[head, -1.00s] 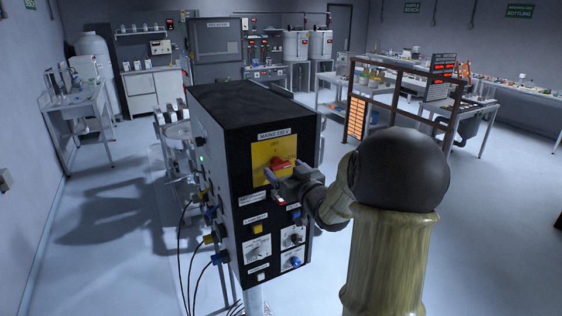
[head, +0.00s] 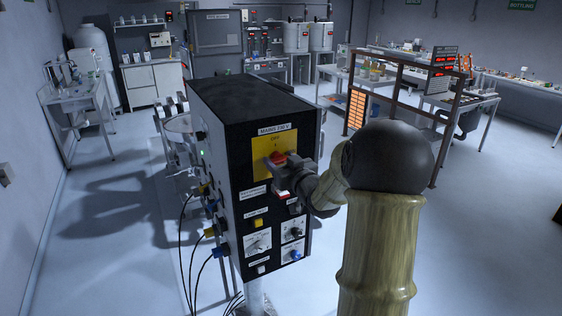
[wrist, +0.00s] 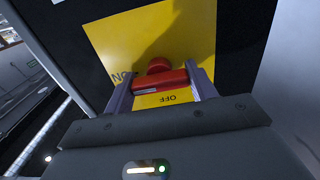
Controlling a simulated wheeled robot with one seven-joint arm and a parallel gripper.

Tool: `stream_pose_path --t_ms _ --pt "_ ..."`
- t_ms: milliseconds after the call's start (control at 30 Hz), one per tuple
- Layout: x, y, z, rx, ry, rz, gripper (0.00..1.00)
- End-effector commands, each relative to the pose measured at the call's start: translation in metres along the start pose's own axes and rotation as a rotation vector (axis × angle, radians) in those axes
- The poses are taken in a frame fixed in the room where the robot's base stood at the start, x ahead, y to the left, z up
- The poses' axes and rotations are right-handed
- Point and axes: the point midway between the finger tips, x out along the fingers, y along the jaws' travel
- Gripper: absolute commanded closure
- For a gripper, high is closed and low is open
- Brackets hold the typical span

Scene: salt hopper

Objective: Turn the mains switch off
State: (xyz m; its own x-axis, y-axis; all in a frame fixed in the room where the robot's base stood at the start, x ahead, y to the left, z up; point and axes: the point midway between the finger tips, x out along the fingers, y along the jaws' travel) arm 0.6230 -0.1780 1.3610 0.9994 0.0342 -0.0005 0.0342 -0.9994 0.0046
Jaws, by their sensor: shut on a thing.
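The mains switch is a red rotary handle (wrist: 150,82) on a yellow plate (wrist: 135,38), on the front of a black control cabinet (head: 225,160). In the head view the red handle (head: 279,157) shows only in part, with my gripper in front of it. My gripper (wrist: 160,85) is shut on the handle, one finger at each end of the red bar. In the wrist view the bar lies nearly level, just above an upside-down OFF label, with the ON label off to the left. I cannot tell for sure which label the handle points to.
Below the switch the cabinet carries a yellow button (head: 258,223), dials and a blue knob (head: 296,255). Cables with plugs (head: 219,250) hang on its left side. A dark frame with an orange panel (head: 356,109) stands behind my arm.

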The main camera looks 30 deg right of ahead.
Motion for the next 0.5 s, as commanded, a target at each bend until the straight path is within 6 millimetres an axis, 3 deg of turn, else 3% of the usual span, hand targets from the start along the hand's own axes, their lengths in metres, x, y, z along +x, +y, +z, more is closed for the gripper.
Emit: stream_pose_path --t_ms 500 --pt "0.0 -0.0003 0.0047 -0.219 0.006 0.001 0.66"
